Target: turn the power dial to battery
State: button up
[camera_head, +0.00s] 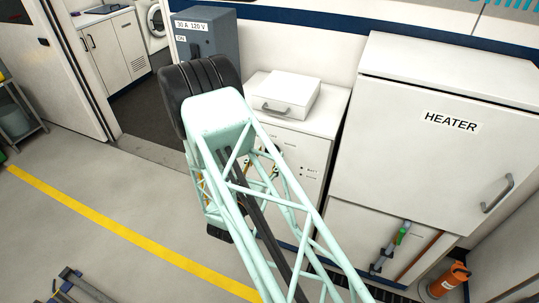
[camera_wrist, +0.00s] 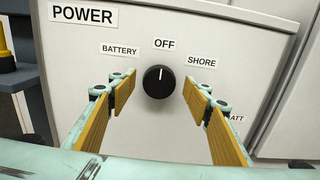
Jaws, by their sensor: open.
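The power dial (camera_wrist: 159,82) is a round black knob on a white panel. Its white mark points straight up at the OFF label (camera_wrist: 164,43). The BATTERY label (camera_wrist: 119,49) is to the upper left of the dial and the SHORE label (camera_wrist: 201,62) to the upper right. My gripper (camera_wrist: 158,92) is open, with one orange-padded finger on each side of the dial. Gaps show between both fingers and the knob. In the head view my arm hides the dial on the white cabinet (camera_head: 322,128).
A white case (camera_head: 286,92) sits on the cabinet. A grey electrical box (camera_head: 207,42) stands to the left, and the large HEATER cabinet (camera_head: 440,155) is close on the right. An orange cylinder (camera_head: 447,281) is at the lower right. The floor at left is mostly clear.

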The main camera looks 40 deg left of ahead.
jog(key=shift+w+a, duration=0.2)
jog(key=shift+w, duration=0.5)
jog(key=shift+c, duration=0.2)
jog(key=c, duration=0.8)
jog(key=shift+o, duration=0.2)
jog(key=shift+n, duration=0.6)
jog(key=shift+s+a+f+n+p, duration=0.1)
jog(key=shift+n+p, duration=0.05)
jog(key=shift+n, duration=1.75)
jog(key=shift+a+n+p, duration=0.1)
jog(key=shift+n+p, duration=0.05)
jog(key=shift+n, duration=1.75)
